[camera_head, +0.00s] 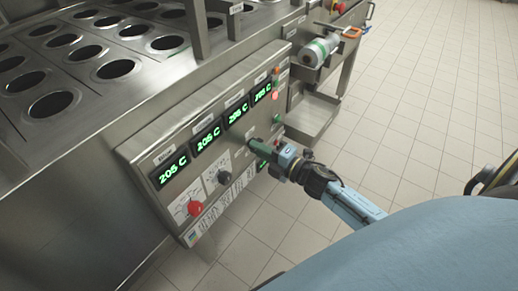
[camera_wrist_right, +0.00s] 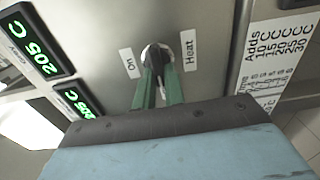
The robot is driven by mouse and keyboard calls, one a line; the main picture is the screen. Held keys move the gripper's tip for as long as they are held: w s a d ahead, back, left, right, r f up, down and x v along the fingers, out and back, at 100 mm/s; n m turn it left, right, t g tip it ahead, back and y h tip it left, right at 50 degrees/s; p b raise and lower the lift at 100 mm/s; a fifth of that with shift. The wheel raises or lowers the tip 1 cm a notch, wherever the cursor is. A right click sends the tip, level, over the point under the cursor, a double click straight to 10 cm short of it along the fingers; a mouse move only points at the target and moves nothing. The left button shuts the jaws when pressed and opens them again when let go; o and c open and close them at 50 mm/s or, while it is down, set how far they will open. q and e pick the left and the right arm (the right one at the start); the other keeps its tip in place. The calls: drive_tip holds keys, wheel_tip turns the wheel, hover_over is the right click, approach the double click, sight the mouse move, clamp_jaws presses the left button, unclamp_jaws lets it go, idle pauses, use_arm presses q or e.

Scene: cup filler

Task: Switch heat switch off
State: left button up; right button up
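The heat switch (camera_wrist_right: 154,54) is a dark knob on a steel panel in the right wrist view, between a white "On" label on its left and a "Heat" label on its right. My right gripper (camera_wrist_right: 157,82) has its two green fingers close together on either side of the knob's handle, with the dark handle between the tips. In the head view my right gripper (camera_head: 254,144) reaches the control panel (camera_head: 172,158) from the right and hides the switch. My left gripper is not in view.
The panel also has several green "205 C" displays (camera_head: 206,134), a red knob (camera_head: 195,208) and a black dial (camera_head: 224,177). A steel counter with round holes (camera_head: 115,69) lies above left. A cylinder (camera_head: 318,50) lies on a holder at the upper right.

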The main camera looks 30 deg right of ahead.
drive_tip(key=o, duration=0.4)
